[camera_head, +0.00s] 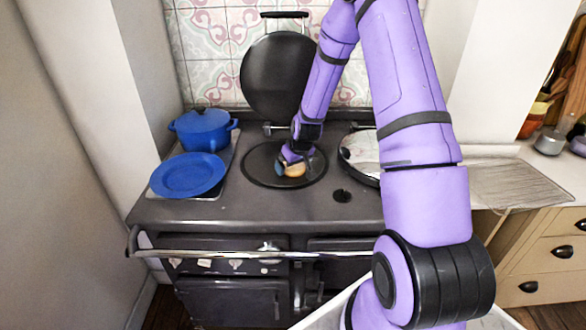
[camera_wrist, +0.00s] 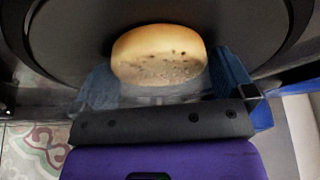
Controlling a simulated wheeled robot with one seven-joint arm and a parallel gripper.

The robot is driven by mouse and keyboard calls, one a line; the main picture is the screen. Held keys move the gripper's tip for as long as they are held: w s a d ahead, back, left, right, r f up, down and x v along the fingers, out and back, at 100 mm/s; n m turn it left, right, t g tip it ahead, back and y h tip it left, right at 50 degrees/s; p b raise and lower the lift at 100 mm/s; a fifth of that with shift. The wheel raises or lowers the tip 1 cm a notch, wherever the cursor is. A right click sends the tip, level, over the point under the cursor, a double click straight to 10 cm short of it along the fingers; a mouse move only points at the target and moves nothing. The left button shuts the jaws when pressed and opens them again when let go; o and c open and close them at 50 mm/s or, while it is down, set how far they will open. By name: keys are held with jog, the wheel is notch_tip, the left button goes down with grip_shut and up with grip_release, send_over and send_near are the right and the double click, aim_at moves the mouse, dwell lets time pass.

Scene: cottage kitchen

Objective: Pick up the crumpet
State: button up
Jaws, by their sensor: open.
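The crumpet (camera_head: 294,170) is small, round and golden brown. It lies on the round dark hotplate (camera_head: 262,177) of the range, under the raised lid. In the wrist view the crumpet (camera_wrist: 160,56) shows its pale, pitted face, with the dark hotplate (camera_wrist: 75,40) around it. My gripper (camera_head: 293,158) is down at the crumpet. In the wrist view its blue fingers (camera_wrist: 163,85) are open, one on each side of the crumpet's near part. I cannot tell whether either finger touches it.
A blue plate (camera_head: 188,175) and a blue lidded pot (camera_head: 203,130) stand on the left of the range. The raised lid (camera_head: 279,75) is behind the hotplate. A chrome rail (camera_head: 220,254) runs along the front. A wire rack (camera_head: 520,182) lies on the right counter.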

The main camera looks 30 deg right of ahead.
jog(key=c, duration=0.5)
jog(key=shift+r, duration=0.1)
